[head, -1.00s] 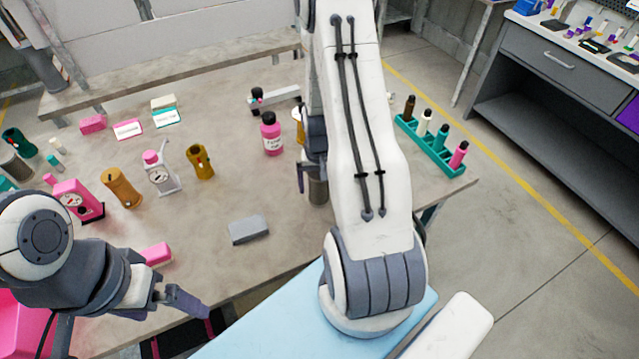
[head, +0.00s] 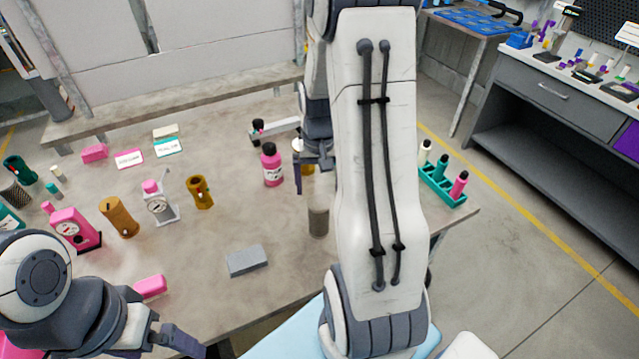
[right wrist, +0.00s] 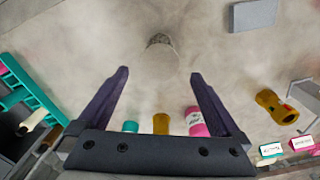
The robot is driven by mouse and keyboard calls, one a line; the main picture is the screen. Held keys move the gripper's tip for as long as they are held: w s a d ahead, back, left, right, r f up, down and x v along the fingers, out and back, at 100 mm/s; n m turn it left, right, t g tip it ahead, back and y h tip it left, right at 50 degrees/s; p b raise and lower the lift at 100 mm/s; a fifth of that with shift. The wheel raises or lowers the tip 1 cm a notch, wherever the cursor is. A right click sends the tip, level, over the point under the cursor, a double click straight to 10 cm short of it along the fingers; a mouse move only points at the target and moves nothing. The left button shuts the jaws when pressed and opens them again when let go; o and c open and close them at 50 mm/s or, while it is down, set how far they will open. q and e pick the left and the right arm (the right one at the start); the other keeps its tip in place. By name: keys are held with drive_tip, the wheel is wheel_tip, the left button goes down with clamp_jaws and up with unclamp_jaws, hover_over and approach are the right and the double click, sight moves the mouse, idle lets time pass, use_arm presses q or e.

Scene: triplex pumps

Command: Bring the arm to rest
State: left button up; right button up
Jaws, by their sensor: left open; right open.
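My right arm rises across the middle of the head view. Its gripper (head: 312,178) is above the table (head: 215,235), partly hidden by the arm. In the right wrist view, the right gripper (right wrist: 158,74) is open with nothing between its fingers. A grey cylinder (head: 318,220) stands on the table below it, apart from it. The cylinder also shows beyond the fingertips in the right wrist view (right wrist: 161,43). My left gripper (head: 178,342) is open and empty at the table's front edge, low on the left.
A pink bottle (head: 271,168) stands left of the right gripper. A teal rack (head: 440,187) with bottles sits at the table's right edge. A grey block (head: 247,261) lies near the front. Pumps and coloured parts crowd the left side. Floor is clear on the right.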

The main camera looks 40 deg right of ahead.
sight(322, 204)
idle(0.3)
drive_tip(key=shift+f+p, duration=0.3)
drive_tip(key=shift+f, duration=4)
drive_tip(key=shift+f, duration=0.1)
drive_tip(key=shift+f+p, duration=0.35)
drive_tip(key=shift+f, duration=1.2)
wheel_tip(322, 204, up, 4)
drive_tip(key=shift+r+b, duration=0.1)
drive_tip(key=shift+b, duration=0.4)
drive_tip(key=shift+s+d+r, duration=0.1)
drive_tip(key=shift+s+r, duration=0.1)
drive_tip(key=shift+s, duration=0.2)
